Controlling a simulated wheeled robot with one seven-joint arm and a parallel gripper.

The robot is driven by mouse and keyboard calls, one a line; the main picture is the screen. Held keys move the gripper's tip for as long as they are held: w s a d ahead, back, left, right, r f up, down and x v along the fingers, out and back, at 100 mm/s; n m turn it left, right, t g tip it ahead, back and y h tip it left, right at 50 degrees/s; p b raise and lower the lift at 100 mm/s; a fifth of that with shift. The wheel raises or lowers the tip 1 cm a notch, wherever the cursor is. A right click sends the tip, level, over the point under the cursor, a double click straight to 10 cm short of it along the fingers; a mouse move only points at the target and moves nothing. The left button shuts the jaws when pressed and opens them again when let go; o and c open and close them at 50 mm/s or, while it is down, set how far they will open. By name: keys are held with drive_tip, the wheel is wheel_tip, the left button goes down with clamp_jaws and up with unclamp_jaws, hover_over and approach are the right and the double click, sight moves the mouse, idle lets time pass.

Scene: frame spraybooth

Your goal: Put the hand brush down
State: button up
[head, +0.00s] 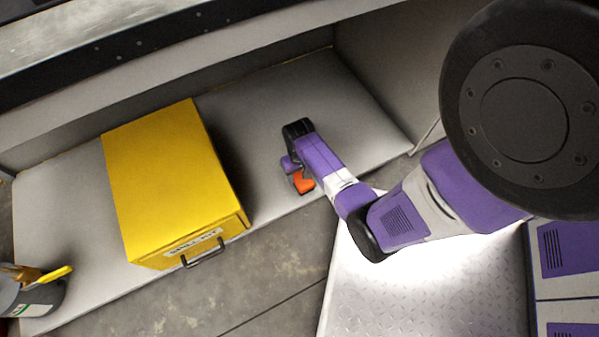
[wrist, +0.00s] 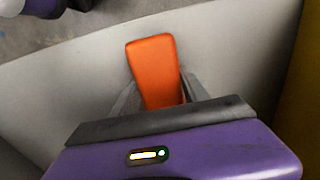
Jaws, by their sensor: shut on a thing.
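The hand brush (wrist: 152,68) shows as an orange block between my fingers in the wrist view. In the head view a small orange part of it (head: 303,184) shows beside my purple wrist. My gripper (wrist: 160,95) is shut on it, with one grey finger on each side. The brush is over the pale grey shelf (head: 262,150), near its front edge. I cannot tell whether it touches the shelf. Bristles are not visible, and my arm hides part of the brush in the head view.
A yellow box (head: 160,185) with a labelled drawer front and dark handle stands on the shelf to the left. A dark container (head: 35,298) with yellow-handled tools is at the lower left. The shelf around my gripper is bare. A grey side wall (head: 390,75) closes the right end.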

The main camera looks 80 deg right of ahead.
sight(299, 174)
drive_tip(key=o, duration=1.4)
drive_tip(key=shift+f, duration=0.1)
drive_tip(key=shift+o, duration=0.2)
wheel_tip(299, 174, up, 12)
drive_tip(key=p, duration=0.6)
drive_tip(key=s+a+r+n+t+h, duration=0.1)
drive_tip(key=a+r+n+t+h, duration=0.2)
drive_tip(key=a, duration=0.5)
drive_tip(key=s+a+r+n+t, duration=0.15)
drive_tip(key=a+r+t, duration=0.25)
drive_tip(key=a, duration=0.4)
drive_tip(key=s+a+r+n+t+y, duration=0.1)
drive_tip(key=a+r+t, duration=0.1)
drive_tip(key=r, duration=0.7)
drive_tip(key=s+a+r+n+t+y, duration=0.1)
drive_tip(key=s+a+r+n+t, duration=0.1)
drive_tip(key=r, duration=0.7)
drive_tip(key=s+a+r+n+t+y, duration=0.1)
drive_tip(key=a+r+t, duration=0.3)
drive_tip(key=r, duration=0.6)
drive_tip(key=shift+s+a+n, duration=0.25)
drive_tip(key=shift+a+n, duration=0.3)
drive_tip(key=shift+a, duration=0.35)
